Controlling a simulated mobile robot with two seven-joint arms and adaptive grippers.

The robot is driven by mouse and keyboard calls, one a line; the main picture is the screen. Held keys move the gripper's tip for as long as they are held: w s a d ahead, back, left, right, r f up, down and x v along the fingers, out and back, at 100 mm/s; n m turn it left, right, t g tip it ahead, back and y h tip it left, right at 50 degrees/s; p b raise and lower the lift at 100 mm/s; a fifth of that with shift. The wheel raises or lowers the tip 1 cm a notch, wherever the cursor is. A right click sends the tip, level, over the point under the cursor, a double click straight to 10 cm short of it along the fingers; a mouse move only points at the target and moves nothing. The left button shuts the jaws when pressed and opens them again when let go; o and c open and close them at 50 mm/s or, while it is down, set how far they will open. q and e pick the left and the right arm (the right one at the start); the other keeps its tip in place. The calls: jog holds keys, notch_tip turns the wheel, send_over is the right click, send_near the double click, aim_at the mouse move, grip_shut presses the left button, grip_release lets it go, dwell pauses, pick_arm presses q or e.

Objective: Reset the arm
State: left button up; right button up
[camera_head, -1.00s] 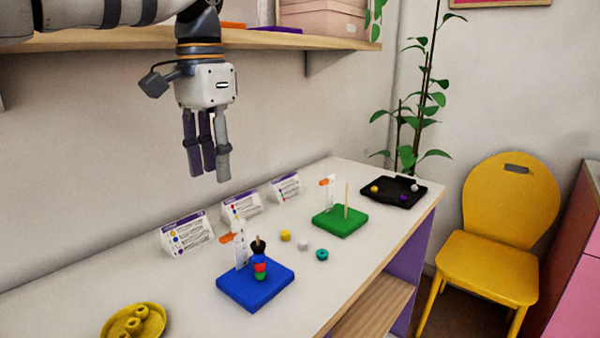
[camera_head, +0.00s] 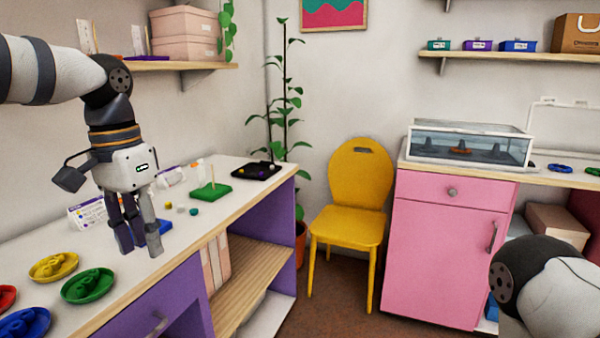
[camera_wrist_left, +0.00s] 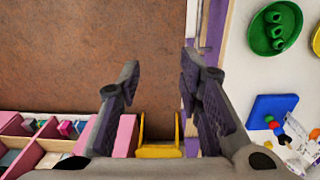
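My left gripper (camera_head: 138,243) hangs fingers-down at the left of the head view, in front of the white bead table (camera_head: 262,183). In the left wrist view its two fingers (camera_wrist_left: 160,75) are apart, with only floor and a yellow chair between them, so it is open and empty. The blue board (camera_wrist_left: 272,110) with stacked beads shows at the right of the wrist view; in the head view the gripper mostly hides it. The green board (camera_head: 211,191) stands farther back. My right arm shows only as a link at the lower right; its gripper is out of view.
A yellow dish (camera_head: 53,266), a green dish (camera_head: 88,285) and a blue dish (camera_head: 25,325) of beads lie near the table's front. A black tray (camera_head: 256,171) is at its far end. A yellow chair (camera_head: 345,230) and pink cabinet (camera_head: 440,250) stand beyond open floor.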

pick_arm(q)
jog(key=s+d+f+g+h, duration=0.1)
jog(key=s+d+f, duration=0.15)
jog(key=f, duration=0.95)
jog(key=s+d+f+g+h, duration=0.15)
jog(key=d+f, duration=0.25)
jog(key=f, duration=0.8)
jog(key=s+d+f+n, duration=0.1)
jog(key=s+f+n, duration=0.2)
jog(key=s+f, duration=0.85)
jog(key=s+a+f+y, duration=0.1)
jog(key=s+a, duration=0.1)
jog(key=s, duration=0.4)
jog(key=s+a+f+n+y, duration=0.1)
jog(key=s+a, duration=0.2)
jog(key=s, duration=0.3)
jog(key=s+a+f+n+t+y, duration=0.1)
jog(key=s+a, duration=0.1)
jog(key=s, duration=0.4)
jog(key=shift+a+f, duration=0.2)
jog(key=shift+a, duration=0.1)
pick_arm(e)
jog(key=shift+w+a, duration=0.55)
jog(key=shift+w, duration=0.3)
